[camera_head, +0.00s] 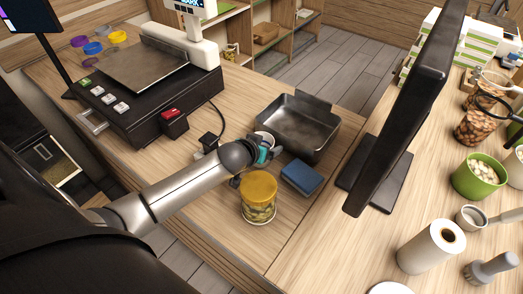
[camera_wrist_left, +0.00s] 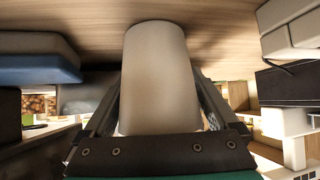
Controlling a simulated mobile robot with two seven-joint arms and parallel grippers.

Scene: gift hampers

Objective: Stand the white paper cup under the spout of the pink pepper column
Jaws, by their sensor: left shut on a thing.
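The white paper cup (camera_wrist_left: 160,70) fills the middle of the left wrist view, between the two fingers of my left gripper. In the head view only its pale rim (camera_head: 264,136) shows beside the gripper. My left gripper (camera_head: 263,152) is shut on the cup, in front of the dark metal bin. The cup's lower part and the exact finger contact are partly hidden in the head view. I cannot make out a pink pepper column or its spout in either view. My right gripper is in neither view.
A yellow-lidded jar (camera_head: 258,197) and a blue sponge-like block (camera_head: 301,178) stand close to my left gripper. The metal bin (camera_head: 318,122) is just behind. A black scale (camera_head: 150,100) stands left, a dark upright screen (camera_head: 405,100) right.

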